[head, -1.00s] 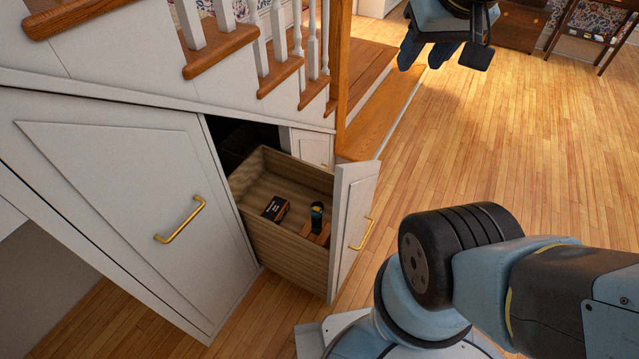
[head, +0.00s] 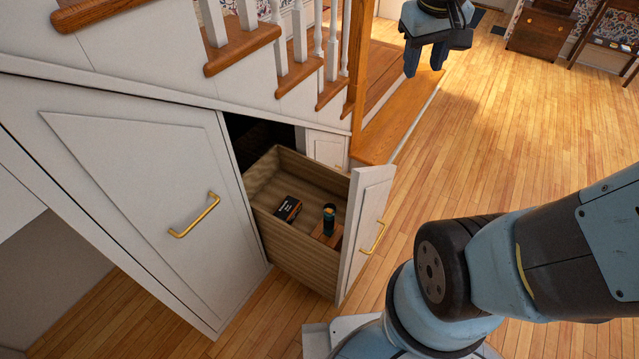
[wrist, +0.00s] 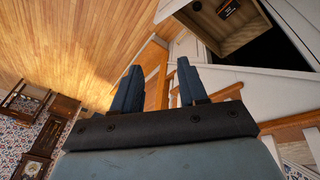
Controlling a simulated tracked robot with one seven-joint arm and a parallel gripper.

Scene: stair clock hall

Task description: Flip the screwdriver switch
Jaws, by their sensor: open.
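A small dark cylindrical object with a teal band (head: 329,219), which looks like the screwdriver, stands upright on a small wooden block (head: 327,238) in the open drawer (head: 295,252). Its switch is too small to make out. My gripper (head: 426,72) is open and empty, pointing down, high beyond the drawer near the stairs. In the wrist view my gripper's two dark blue fingers (wrist: 158,88) are spread apart. There the drawer (wrist: 229,42) shows at the upper right, and the screwdriver cannot be seen.
A black box with orange marks (head: 288,208) lies in the drawer, left of the screwdriver. The stair railing (head: 345,60) rises behind the drawer. A closed white cupboard door with a brass handle (head: 195,215) is at left.

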